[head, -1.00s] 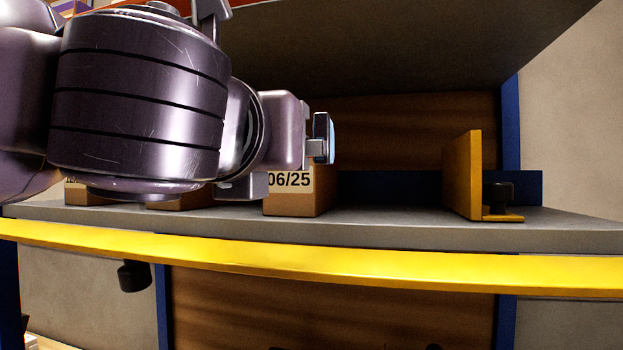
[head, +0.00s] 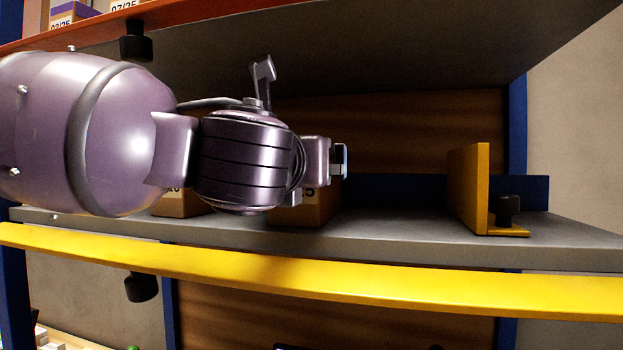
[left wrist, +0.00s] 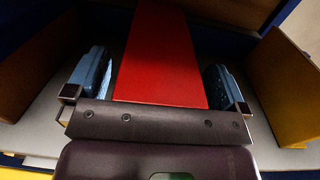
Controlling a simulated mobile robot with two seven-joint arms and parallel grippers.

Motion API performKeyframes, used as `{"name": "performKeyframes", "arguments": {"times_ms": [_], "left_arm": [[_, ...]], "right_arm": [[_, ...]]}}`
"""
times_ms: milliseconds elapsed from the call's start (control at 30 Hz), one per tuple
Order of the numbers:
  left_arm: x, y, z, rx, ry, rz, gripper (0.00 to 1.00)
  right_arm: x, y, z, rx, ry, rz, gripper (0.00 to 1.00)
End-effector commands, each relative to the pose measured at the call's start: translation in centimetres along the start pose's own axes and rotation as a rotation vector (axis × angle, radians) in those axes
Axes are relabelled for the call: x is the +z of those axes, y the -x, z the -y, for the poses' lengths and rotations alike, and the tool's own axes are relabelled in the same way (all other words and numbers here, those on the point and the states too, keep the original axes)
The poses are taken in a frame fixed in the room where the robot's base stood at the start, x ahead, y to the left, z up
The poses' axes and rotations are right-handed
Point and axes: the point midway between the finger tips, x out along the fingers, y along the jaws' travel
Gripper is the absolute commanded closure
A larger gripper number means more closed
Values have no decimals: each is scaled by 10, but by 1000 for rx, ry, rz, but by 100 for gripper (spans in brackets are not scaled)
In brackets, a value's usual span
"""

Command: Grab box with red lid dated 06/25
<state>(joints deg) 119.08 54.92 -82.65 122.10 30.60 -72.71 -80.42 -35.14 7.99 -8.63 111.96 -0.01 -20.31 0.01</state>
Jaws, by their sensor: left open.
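The box with the red lid (left wrist: 160,60) lies between the two blue-padded fingers of my left gripper (left wrist: 158,82) in the left wrist view. The fingers are open, with a visible gap on each side of the lid. In the head view the cardboard box (head: 300,214) stands on the grey shelf, mostly hidden behind my left arm. Only the end of its date label, a "5", shows there. My left gripper (head: 340,161) is at the box's top, its far finger past the box's right side. My right gripper is in neither view.
Another cardboard box (head: 172,207) stands to the left, partly hidden by my arm. A yellow bracket (head: 468,190) stands on the right, with bare shelf between it and the red-lidded box. A yellow rail (head: 330,285) runs along the shelf front. Labelled boxes (head: 72,17) sit on the upper shelf.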

Motion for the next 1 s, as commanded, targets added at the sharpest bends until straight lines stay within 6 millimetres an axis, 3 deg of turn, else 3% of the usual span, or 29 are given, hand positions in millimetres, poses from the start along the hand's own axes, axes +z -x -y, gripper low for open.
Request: {"name": "performKeyframes", "arguments": {"times_ms": [267,633,1000], "left_arm": [[0,-2,0,1,0,0,2],[0,-2,0,1,0,0,58],[6,-2,0,2,1,4,59]], "right_arm": [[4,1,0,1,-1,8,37],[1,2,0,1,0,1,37],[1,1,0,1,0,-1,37]]}}
